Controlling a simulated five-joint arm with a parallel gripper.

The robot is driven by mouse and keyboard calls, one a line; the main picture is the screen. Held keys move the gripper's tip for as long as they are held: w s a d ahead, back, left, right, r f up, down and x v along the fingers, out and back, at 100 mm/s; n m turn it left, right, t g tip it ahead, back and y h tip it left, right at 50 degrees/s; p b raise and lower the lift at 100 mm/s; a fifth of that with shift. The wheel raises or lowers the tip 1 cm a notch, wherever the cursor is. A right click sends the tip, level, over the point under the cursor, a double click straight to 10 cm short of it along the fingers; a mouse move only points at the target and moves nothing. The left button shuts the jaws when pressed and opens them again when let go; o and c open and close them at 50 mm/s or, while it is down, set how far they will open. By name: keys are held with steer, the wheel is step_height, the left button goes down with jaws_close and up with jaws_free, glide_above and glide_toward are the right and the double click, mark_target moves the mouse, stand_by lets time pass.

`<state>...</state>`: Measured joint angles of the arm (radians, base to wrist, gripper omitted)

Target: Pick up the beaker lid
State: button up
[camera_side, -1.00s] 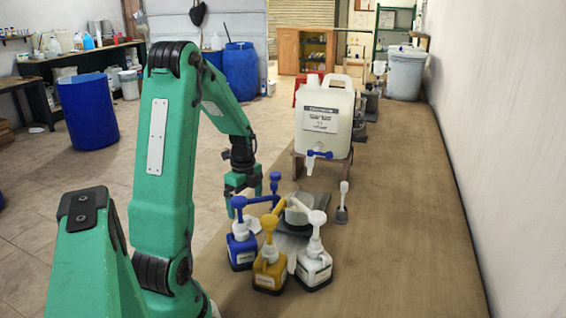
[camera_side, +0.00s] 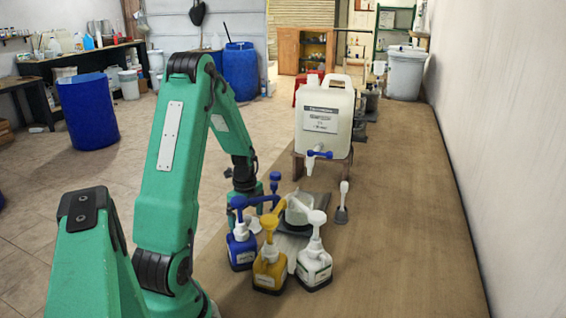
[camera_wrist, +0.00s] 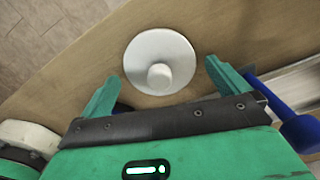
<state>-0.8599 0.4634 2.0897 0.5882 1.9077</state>
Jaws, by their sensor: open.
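The beaker lid (camera_wrist: 160,52) is a round white disc with a raised knob in its middle. In the wrist view it lies flat on the brown worktop, between and just beyond the two green fingertips. My gripper (camera_wrist: 158,84) is open, with nothing between its fingers. In the side view my gripper (camera_side: 243,207) is low over the worktop behind the blue pump bottle, which partly hides it. A small white patch by the blue pump (camera_side: 254,223) may be the lid's edge.
Blue (camera_side: 241,248), yellow (camera_side: 269,270) and white (camera_side: 314,265) pump bottles stand close in front. A white beaker (camera_side: 298,211) stands on a dark scale right of my gripper. A white canister (camera_side: 324,118) sits on a stand behind. The worktop's right side is clear.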

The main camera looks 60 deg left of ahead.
steer(key=shift+f, duration=0.2)
stand_by(0.4)
steer(key=c, duration=0.9)
